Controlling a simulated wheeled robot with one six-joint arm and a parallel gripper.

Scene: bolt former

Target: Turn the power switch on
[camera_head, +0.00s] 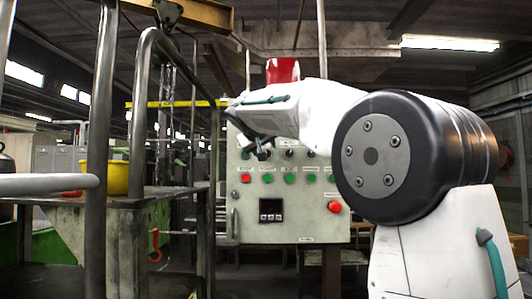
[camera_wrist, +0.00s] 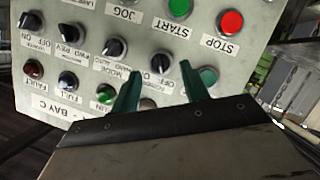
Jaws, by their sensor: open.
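The control panel (camera_head: 290,222) stands ahead in the head view, and its face (camera_wrist: 90,20) fills the upper left of the wrist view upside down. A row of several black selector knobs crosses it. One black selector knob (camera_wrist: 160,63) appears between my fingertips; its label is partly hidden, so I cannot confirm that it is the power switch. My gripper (camera_wrist: 160,69) is open, with two green fingers pointing at the panel. Contact with the knob cannot be told. In the head view my gripper (camera_head: 258,148) is in front of the panel's upper left.
A green START button (camera_wrist: 180,7) and red STOP button (camera_wrist: 230,22) are beside the knobs. Indicator lamps (camera_wrist: 68,80) line the other side. A red button (camera_head: 335,207) is lower right on the panel. Metal railings (camera_head: 101,150) and a yellow bucket (camera_head: 108,177) stand left.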

